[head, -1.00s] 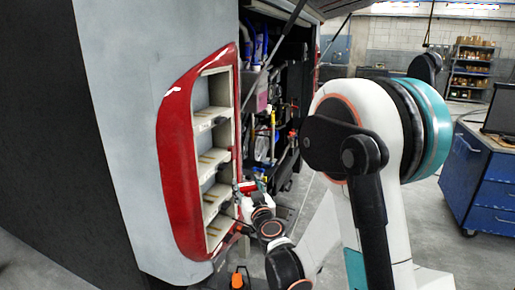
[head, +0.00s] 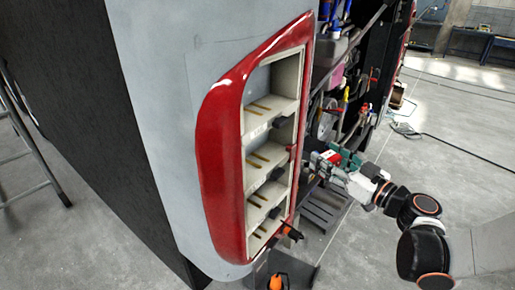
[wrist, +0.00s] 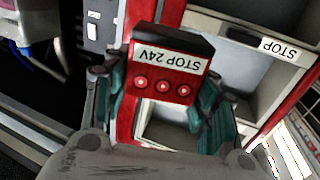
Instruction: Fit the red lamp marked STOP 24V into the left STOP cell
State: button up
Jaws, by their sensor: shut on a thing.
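The red lamp (wrist: 165,65) shows in the wrist view with a white STOP 24V label, upside down, and red round lenses on its face. My gripper (wrist: 165,90) is shut on it, a teal finger on each side. In the head view my gripper (head: 333,162) holds the lamp just right of the red-rimmed housing (head: 222,170), outside the cells. The housing has several open pale cells stacked upright. A STOP label (wrist: 280,48) shows upside down on a cell edge at the upper right of the wrist view. I cannot read the cell labels in the head view.
An open compartment with hoses and machinery (head: 345,75) lies right behind the gripper. An orange-and-black tool (head: 290,231) sticks out by the lowest cell, and another orange object (head: 278,282) stands below. A ladder (head: 35,150) stands at the left. Floor at the right is mostly clear.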

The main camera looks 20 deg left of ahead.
jog(key=s+a+r+n+g+y+p, duration=0.25)
jog(key=s+r+g, duration=0.2)
jog(key=s, duration=0.25)
jog(key=shift+n, duration=0.45)
jog(key=b+x, duration=0.1)
jog(key=x, duration=0.8)
jog(key=b+x, duration=0.1)
jog(key=x, duration=0.7)
jog(key=shift+s+a+r, duration=0.1)
jog(key=shift+a+r, duration=0.1)
jog(key=shift+a, duration=0.25)
jog(key=f, duration=0.1)
jog(key=f+b, duration=0.1)
jog(key=f, duration=0.1)
jog(key=shift+w+a+f, duration=0.1)
jog(key=shift+w+a, duration=0.1)
jog(key=shift+a, duration=0.2)
jog(key=shift+f, duration=0.15)
jog(key=shift+f+b, duration=0.2)
jog(key=shift+b, duration=0.15)
jog(key=o, duration=1.1)
jog(key=shift+o, duration=0.2)
